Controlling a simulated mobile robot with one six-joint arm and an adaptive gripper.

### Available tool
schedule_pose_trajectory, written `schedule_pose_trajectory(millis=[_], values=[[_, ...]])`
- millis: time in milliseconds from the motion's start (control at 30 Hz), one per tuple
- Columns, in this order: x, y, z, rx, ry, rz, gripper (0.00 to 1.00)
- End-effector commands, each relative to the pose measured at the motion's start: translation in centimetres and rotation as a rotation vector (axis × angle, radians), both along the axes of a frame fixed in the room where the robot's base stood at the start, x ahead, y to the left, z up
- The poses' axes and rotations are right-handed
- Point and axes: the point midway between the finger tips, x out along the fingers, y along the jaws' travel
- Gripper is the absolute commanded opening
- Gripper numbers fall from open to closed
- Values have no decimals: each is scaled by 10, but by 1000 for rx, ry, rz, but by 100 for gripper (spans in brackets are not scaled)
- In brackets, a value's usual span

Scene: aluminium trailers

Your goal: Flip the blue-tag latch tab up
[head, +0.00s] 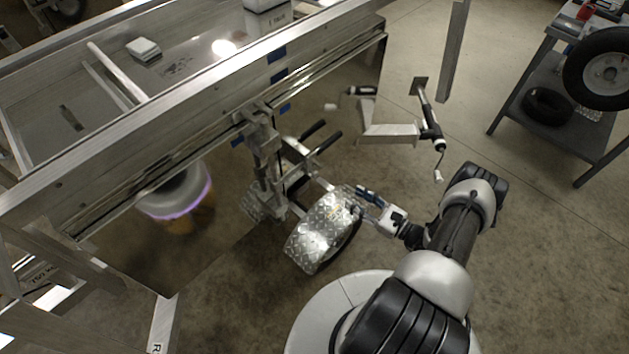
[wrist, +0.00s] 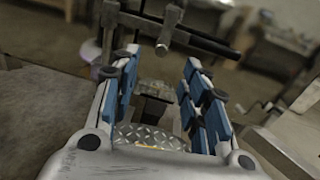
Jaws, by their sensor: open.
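My gripper (head: 362,203) is open beside the diamond-plate fender (head: 322,228), with nothing seen between its fingers. In the wrist view its two blue-padded fingers (wrist: 160,62) stand apart, with the fender (wrist: 150,136) showing between them lower down. Several small blue patches lie along the trailer side rail; one blue patch (head: 278,76) is near the middle of the rail. I cannot tell which belongs to the latch tab, and the tab itself is not clearly made out. A metal bar assembly (head: 262,150) hangs from the rail, left of my gripper.
Two dark-handled bars (head: 318,138) stick out above the fender. A crank jack (head: 430,125) stands to the right of the trailer. A workbench (head: 560,95) with a wheel (head: 604,73) is at the upper right. The floor between jack and bench is clear.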

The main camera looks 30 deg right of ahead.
Motion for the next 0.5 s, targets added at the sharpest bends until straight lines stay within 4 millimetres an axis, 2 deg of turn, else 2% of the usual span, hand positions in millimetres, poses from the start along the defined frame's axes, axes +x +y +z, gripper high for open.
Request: schedule_pose_trajectory(millis=[33, 100, 233, 367, 500], values=[[-6, -1, -11, 22, 2, -39, 42], [-11, -3, -20, 40, 3, -75, 42], [-11, -3, -26, 51, 1, -99, 42], [2, 2, -26, 51, 1, -96, 42], [28, 13, -27, 49, 2, -92, 42]])
